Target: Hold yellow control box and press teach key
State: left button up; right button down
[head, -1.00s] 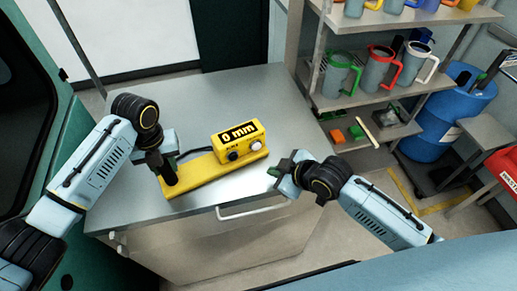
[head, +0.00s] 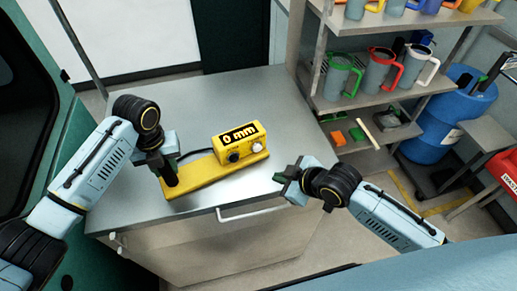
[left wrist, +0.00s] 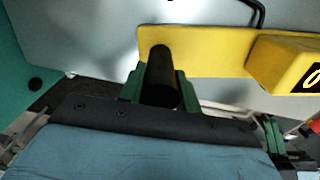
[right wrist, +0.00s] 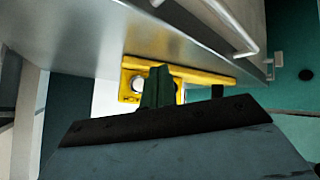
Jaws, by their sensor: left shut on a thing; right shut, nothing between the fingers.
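The yellow control box (head: 239,144) stands on the right part of a yellow base plate (head: 200,175) on the metal table. Its display reads "0 mm", with a dark knob (head: 233,157) and a pale round key (head: 257,147) on its front. My left gripper (head: 169,178) is shut on the black upright handle (left wrist: 161,80) at the plate's left end. My right gripper (head: 283,176) is shut and empty, right of the box and apart from it, by the table's front edge. In the right wrist view its fingers (right wrist: 158,88) overlap the box's yellow front (right wrist: 130,74), hiding part of it.
The metal table (head: 230,95) is clear behind the box. A drawer handle (head: 250,212) juts from its front. A shelf with several mugs (head: 381,75) stands at the right, beside a blue barrel (head: 440,120). A black cable (head: 195,152) runs behind the plate.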

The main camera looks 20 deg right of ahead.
aim_at(257, 152)
jog(key=shift+w+a, duration=0.35)
jog(key=shift+w, duration=0.85)
jog(key=shift+w+a, duration=0.3)
jog(key=shift+w, duration=0.95)
jog(key=shift+w+a, duration=0.35)
jog(key=shift+w, duration=0.85)
jog(key=shift+w, duration=0.1)
jog(key=shift+w+a, duration=0.1)
jog(key=shift+w, duration=0.2)
jog(key=shift+w+a, duration=0.15)
jog(key=shift+w, duration=0.45)
dwell(0.3)
jog(key=shift+s+d, duration=0.15)
jog(key=shift+s, duration=0.4)
jog(key=shift+s+d, duration=0.15)
jog(key=shift+s, duration=0.35)
jog(key=shift+s+d, duration=0.2)
jog(key=shift+s, duration=0.6)
jog(key=shift+s+d, duration=0.2)
jog(key=shift+s, duration=0.6)
jog(key=shift+s+d, duration=0.2)
jog(key=shift+s, duration=0.6)
